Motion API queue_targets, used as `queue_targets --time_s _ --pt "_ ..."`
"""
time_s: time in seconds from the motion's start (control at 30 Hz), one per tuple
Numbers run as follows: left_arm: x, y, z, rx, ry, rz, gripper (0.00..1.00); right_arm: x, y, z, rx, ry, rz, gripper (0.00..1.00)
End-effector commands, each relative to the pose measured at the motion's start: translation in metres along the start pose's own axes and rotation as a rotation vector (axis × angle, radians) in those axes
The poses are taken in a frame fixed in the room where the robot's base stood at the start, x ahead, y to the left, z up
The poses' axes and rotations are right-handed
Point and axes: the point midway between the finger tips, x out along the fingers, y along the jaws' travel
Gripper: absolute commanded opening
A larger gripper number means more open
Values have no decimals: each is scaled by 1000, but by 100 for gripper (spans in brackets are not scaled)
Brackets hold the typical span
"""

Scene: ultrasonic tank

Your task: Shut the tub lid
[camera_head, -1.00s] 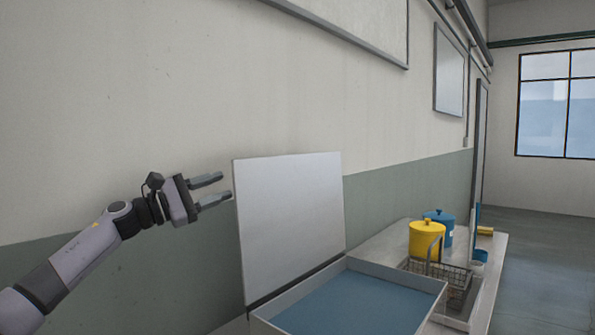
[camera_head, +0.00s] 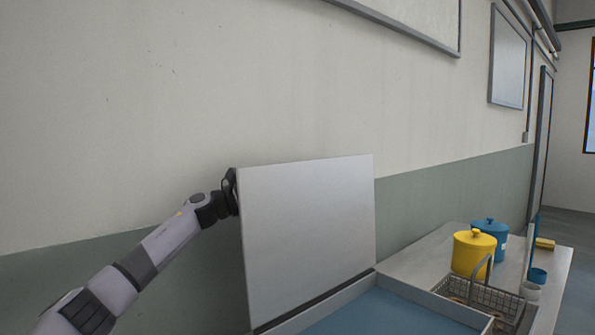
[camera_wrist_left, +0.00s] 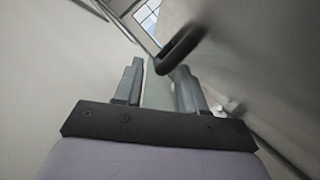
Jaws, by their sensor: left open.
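The tub lid (camera_head: 308,235) stands upright, raised at the back edge of the tub (camera_head: 345,301), which holds blue liquid. My left gripper (camera_head: 231,190) is at the lid's left edge, and its fingers are mostly hidden behind the lid in the head view. In the left wrist view the two fingers (camera_wrist_left: 157,88) are apart with nothing clearly held between them. A dark curved piece, blurred, shows just beyond the fingers, and a large grey surface, probably the lid, fills the right side. I cannot tell whether the gripper touches the lid. My right gripper is not in view.
The wall (camera_head: 150,110) stands close behind the lid and my left arm. On the bench to the right are a wire basket (camera_head: 480,301), a yellow canister (camera_head: 472,253), a blue canister (camera_head: 490,238) and small cups. The air above the tub is clear.

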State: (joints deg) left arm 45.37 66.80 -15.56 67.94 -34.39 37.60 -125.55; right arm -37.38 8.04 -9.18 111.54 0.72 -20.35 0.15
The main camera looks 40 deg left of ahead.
Motion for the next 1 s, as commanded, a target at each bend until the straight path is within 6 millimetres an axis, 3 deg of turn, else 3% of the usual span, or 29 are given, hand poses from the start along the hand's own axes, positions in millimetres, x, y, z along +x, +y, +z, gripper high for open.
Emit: queue_targets --time_s 0.23,0.63,0.77,1.0 --pt "26 2 2 0 -1 1 40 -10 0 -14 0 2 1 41" --pt "31 0 0 1 0 -1 40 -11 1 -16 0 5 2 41" --pt "31 0 0 1 0 -1 0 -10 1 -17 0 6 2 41" --pt "31 0 1 1 -1 0 0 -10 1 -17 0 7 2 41"
